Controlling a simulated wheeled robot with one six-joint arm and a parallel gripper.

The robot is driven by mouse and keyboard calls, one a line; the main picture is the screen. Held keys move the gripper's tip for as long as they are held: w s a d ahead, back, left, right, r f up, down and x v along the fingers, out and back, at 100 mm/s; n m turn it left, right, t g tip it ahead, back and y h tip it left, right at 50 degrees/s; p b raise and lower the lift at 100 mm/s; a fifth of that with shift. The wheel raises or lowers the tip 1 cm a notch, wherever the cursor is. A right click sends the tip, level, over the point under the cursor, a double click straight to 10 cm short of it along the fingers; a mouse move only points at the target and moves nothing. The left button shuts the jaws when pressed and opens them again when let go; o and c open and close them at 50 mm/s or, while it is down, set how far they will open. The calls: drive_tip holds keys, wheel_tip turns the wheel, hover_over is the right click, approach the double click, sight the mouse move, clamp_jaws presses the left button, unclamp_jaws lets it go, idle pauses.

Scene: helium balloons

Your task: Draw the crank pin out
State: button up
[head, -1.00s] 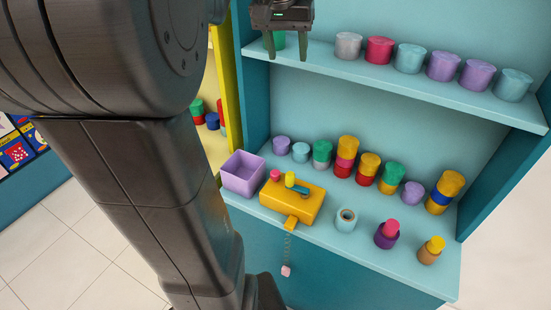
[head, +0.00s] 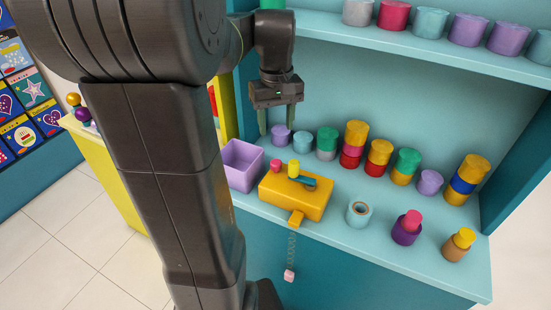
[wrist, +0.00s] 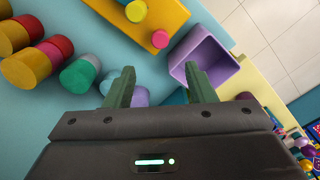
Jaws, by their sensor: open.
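The yellow box (head: 298,201) sits on the lower shelf, with a teal lever (head: 304,181) on top. A yellow upright peg (head: 293,168) and a pink knob (head: 276,165) stand on it; I cannot tell for certain which is the crank pin. In the wrist view the yellow box (wrist: 115,22) is at the top, with the yellow peg (wrist: 136,11) and pink knob (wrist: 160,39) beyond the fingertips. My gripper (head: 277,125) is open and empty, pointing down above and behind the box. Its two green fingers also show apart in the wrist view (wrist: 160,78).
A purple open bin (head: 241,170) stands left of the box. Several coloured cylinders, some stacked (head: 354,147), line the shelf's back. A teal ring-topped cup (head: 359,212) and two topped cups are at right. A pink cube (head: 289,275) hangs on a chain. The upper shelf (head: 400,45) overhangs behind.

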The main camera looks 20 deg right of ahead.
sight(276, 162)
wheel_tip(276, 162, down, 12)
drive_tip(key=shift+f+b, duration=0.1)
drive_tip(key=shift+b, duration=0.5)
clamp_jaws()
